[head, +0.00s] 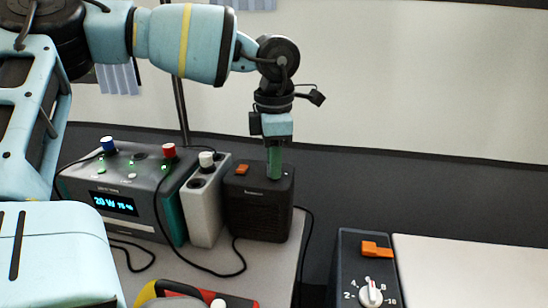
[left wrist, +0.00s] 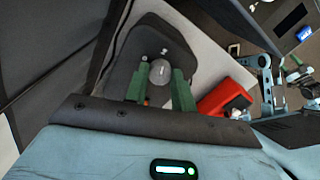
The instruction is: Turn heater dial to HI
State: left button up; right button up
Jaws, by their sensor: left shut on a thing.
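The heater is a dark box (head: 260,215) with a grille on the front and an orange switch (head: 241,169) on top. My left gripper (head: 274,172) points straight down onto the top of the heater. In the left wrist view, its green fingers (left wrist: 160,88) stand on either side of a round grey dial (left wrist: 160,72) on the dark top and are shut on it. The dial has a small light mark, but its setting and labels are too small to read. In the head view the fingers hide the dial. My right gripper is not in view.
Left of the heater stand a light grey box (head: 205,208) with a white knob and a grey power supply (head: 130,205) with blue and red knobs. Cables lie on the table in front. A separate dark panel (head: 348,258) with a numbered dial (head: 371,292) is at the lower right.

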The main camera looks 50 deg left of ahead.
pick_arm(q)
jog(key=o, duration=1)
jog(key=shift+r+p, duration=0.7)
jog(key=shift+r, duration=3.25)
jog(key=shift+f, duration=0.1)
